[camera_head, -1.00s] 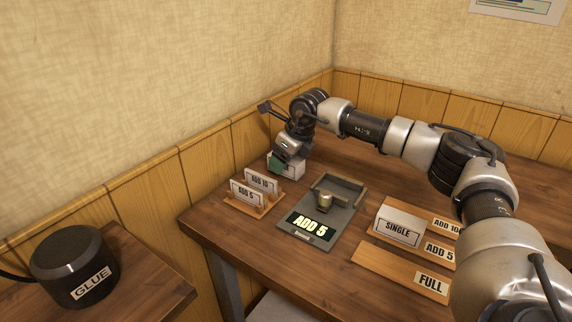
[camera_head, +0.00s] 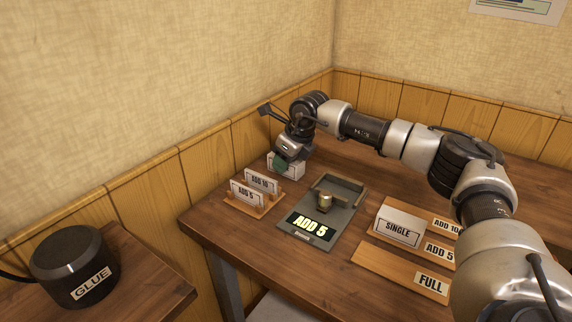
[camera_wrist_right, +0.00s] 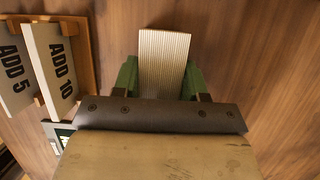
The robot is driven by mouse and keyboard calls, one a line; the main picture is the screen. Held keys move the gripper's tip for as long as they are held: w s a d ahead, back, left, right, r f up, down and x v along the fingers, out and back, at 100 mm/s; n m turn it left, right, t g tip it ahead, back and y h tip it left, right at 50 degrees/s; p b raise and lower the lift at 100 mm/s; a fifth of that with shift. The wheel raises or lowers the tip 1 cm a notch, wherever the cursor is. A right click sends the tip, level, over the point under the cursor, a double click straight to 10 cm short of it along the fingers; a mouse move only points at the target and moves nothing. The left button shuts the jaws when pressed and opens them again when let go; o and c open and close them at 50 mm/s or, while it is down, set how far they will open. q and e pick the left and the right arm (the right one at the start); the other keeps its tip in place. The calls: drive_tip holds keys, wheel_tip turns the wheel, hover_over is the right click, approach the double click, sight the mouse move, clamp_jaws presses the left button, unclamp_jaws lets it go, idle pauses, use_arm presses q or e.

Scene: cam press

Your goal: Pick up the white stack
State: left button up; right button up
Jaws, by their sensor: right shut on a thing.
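The white stack (camera_head: 292,168) stands at the back left of the table, behind the card holder. In the right wrist view the white stack (camera_wrist_right: 163,62) shows its fine parallel layers. My right gripper (camera_head: 281,163) reaches it from above. Its two green fingers (camera_wrist_right: 161,78) sit on either side of the stack and are shut on it. The green finger hides part of the stack in the head view. I cannot tell whether the stack touches the table. My left gripper is not in view.
A wooden holder (camera_head: 262,209) with ADD 5 and ADD 10 cards stands in front of the stack. A grey press (camera_head: 338,224) reading ADD 5 is to its right. A SINGLE block (camera_head: 399,224) and labelled wooden trays lie further right. A black GLUE pot (camera_head: 72,262) stands front left.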

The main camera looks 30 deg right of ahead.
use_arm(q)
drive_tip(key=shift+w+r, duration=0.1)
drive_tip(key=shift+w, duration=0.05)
use_arm(e)
drive_tip(key=shift+c, duration=0.6)
drive_tip(key=shift+r, duration=0.1)
